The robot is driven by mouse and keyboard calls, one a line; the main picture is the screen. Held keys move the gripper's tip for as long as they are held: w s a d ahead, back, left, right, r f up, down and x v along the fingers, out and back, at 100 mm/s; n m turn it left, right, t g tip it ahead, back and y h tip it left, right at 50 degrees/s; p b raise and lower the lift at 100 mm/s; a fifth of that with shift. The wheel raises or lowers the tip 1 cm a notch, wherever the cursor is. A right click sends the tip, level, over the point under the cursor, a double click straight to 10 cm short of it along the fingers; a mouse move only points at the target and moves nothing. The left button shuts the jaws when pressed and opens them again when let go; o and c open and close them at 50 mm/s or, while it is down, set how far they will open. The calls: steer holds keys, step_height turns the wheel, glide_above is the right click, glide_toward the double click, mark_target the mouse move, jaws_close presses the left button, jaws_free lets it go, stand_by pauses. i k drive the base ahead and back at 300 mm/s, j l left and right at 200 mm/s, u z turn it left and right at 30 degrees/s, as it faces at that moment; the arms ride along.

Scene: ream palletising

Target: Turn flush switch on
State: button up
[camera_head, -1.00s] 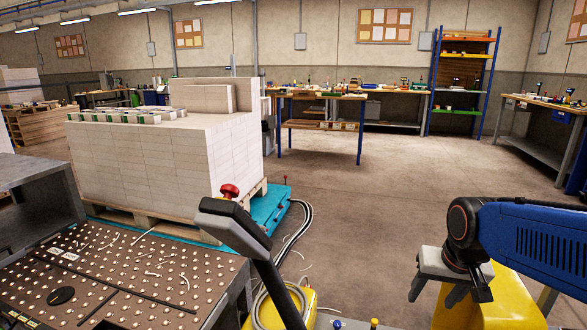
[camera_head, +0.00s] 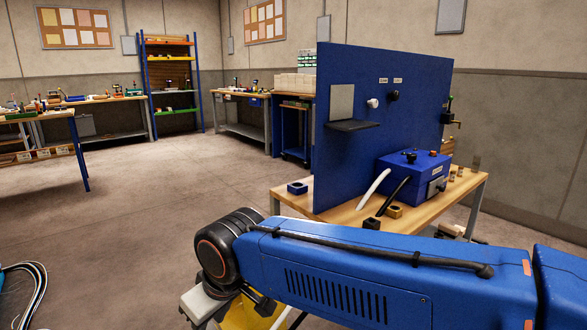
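A blue upright panel (camera_head: 350,95) stands on a wooden-topped workbench (camera_head: 470,185) right of centre. It carries a white knob (camera_head: 373,103) and a black knob (camera_head: 393,95) under two small labels too small to read. A blue box (camera_head: 415,175) with small controls on top sits on the bench at the panel's foot. I cannot tell which of these controls is the flush switch. My gripper (camera_head: 235,312) is at the lower left end of my blue arm, in front of the bench and apart from the panel. Its fingertips are mostly hidden or cut off by the frame.
A black shelf (camera_head: 352,125) juts from the panel. A white hose (camera_head: 374,188) and a black hose (camera_head: 393,197) run by the box. The floor (camera_head: 160,200) to the left is clear.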

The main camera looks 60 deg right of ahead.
mark_target(411, 157)
steer(key=j+z, duration=0.1)
steer(key=z, duration=1.05)
steer(key=l+z, duration=0.1)
steer(key=z, duration=1.15)
